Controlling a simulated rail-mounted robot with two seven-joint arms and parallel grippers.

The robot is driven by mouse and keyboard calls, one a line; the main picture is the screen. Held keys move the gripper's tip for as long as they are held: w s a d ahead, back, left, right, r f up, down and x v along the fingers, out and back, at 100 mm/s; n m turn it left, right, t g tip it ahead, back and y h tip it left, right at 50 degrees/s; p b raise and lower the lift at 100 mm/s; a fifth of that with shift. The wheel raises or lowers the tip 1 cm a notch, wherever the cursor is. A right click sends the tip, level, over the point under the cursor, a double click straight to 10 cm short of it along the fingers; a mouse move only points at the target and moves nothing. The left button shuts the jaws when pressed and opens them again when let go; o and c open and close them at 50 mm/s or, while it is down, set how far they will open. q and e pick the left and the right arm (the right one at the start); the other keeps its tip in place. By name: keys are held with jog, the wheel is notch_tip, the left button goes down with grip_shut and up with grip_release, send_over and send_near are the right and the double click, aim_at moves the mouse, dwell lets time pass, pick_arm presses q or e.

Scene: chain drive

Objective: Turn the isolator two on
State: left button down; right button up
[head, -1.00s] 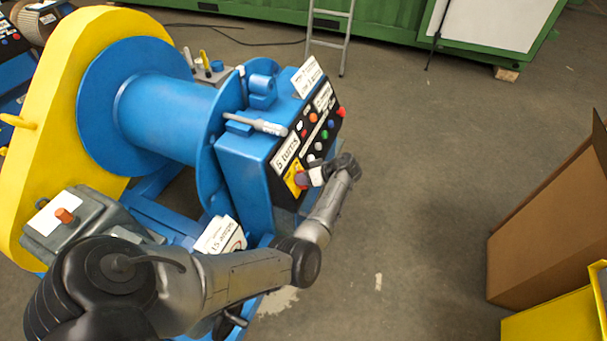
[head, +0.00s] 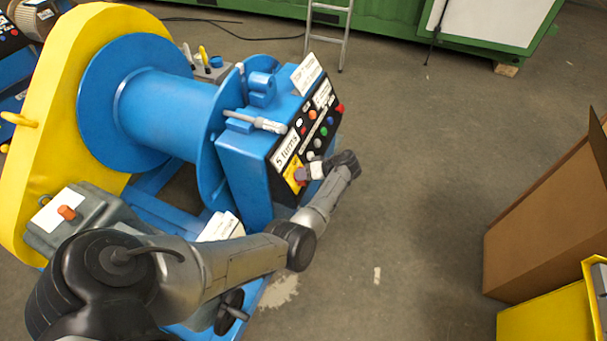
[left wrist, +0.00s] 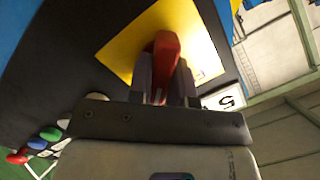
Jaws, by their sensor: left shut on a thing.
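The isolator handle is a red knob (left wrist: 164,55) on a yellow plate (left wrist: 130,45), on the black control panel (head: 318,125) of the blue winch. My left gripper (left wrist: 164,78) is shut on the red knob, with one finger on each side of it. In the head view my left gripper (head: 305,174) is at the lower left corner of the panel and covers most of the knob and part of the yellow plate (head: 292,168). I cannot read any isolator number or on/off mark. My right gripper is not in view.
Several coloured buttons (head: 322,132) sit up the panel from the gripper. A white "5 turns" card (head: 285,150) stands close by the yellow plate. A cardboard box (head: 545,225) stands at right; the floor between is clear.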

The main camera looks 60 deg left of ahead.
pick_arm(q)
jog(key=c, duration=1)
grip_release()
jog(key=shift+c, duration=0.2)
jog(key=v, duration=1.4)
jog(key=shift+p, duration=0.35)
